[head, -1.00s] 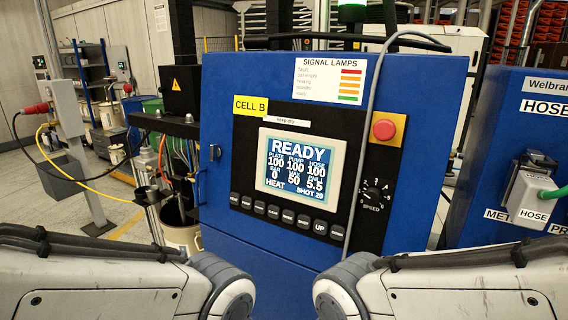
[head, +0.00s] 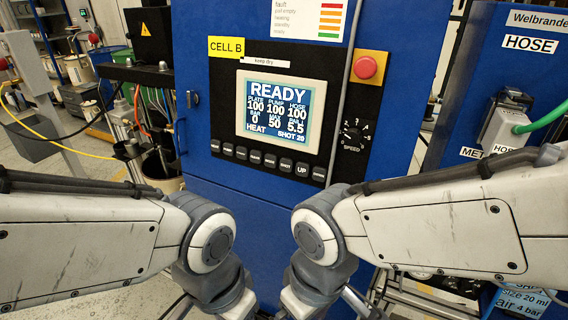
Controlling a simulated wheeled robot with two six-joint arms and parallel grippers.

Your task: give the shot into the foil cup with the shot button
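The control panel of the blue cabinet (head: 395,110) faces me, with a lit screen (head: 280,112) reading READY, SHOT 20 and 100 for plate, pump and hose. Below the screen runs a row of dark buttons; one near its right end is marked UP (head: 302,169). The button just left of it looks like the shot button (head: 286,164), but its lettering is tiny. I see no foil cup in the head view. Both my arms reach in from the sides at the bottom, and their grippers are below the frame.
A red emergency button (head: 366,67) and a speed dial (head: 353,134) sit right of the screen. A second blue cabinet at right holds a hose connector (head: 502,128) with a green hose. A label (head: 522,301) reading size 20 ml and air 4 bar shows at lower right.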

